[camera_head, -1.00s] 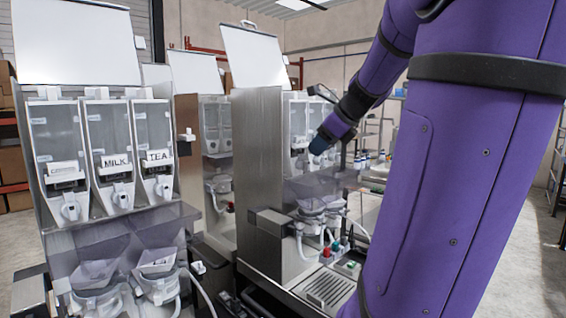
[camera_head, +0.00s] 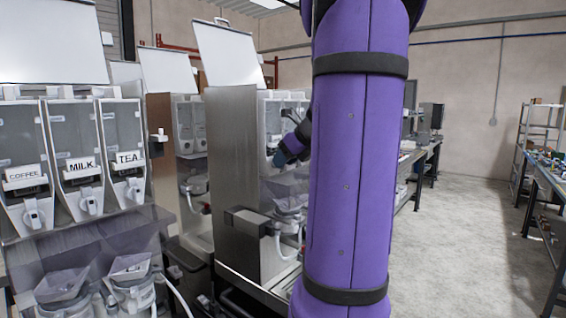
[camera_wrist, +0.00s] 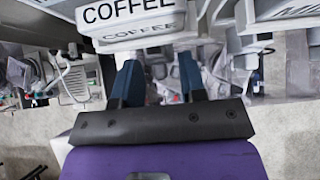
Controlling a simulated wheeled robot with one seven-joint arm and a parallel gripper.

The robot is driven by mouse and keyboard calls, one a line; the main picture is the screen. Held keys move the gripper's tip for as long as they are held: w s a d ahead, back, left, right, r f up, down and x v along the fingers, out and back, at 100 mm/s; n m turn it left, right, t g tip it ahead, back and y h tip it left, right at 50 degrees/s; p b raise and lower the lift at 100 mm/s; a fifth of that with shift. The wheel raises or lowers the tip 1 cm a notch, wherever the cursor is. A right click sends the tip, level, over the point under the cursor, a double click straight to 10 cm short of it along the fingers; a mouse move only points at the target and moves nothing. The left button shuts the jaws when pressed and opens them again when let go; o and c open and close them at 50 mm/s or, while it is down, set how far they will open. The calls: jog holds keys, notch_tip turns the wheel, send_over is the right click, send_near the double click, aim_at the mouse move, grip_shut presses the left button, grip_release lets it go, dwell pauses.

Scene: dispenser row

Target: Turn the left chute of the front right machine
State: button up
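The front right machine (camera_head: 233,165) stands mid-picture in the head view, its steel side towards me and its front partly hidden behind my arm. My gripper (camera_head: 283,157) is at its front, at the height of the canisters' lower part. In the wrist view, a canister label reading COFFEE (camera_wrist: 128,14) is just beyond my gripper (camera_wrist: 158,66). The two dark blue fingers are spread apart below that label. Pale parts show between and behind them; I cannot tell whether the chute lies between the fingers or touches them. A MILK label (camera_wrist: 297,11) is partly visible to the right.
Another machine (camera_head: 75,170) with COFFEE, MILK and TEA canisters stands at the left. More machines (camera_head: 182,135) stand behind. Open floor (camera_head: 455,250) lies to the right, before a workbench (camera_head: 548,185).

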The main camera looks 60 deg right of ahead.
jog(key=shift+w+f, duration=0.4)
jog(key=c, duration=0.6)
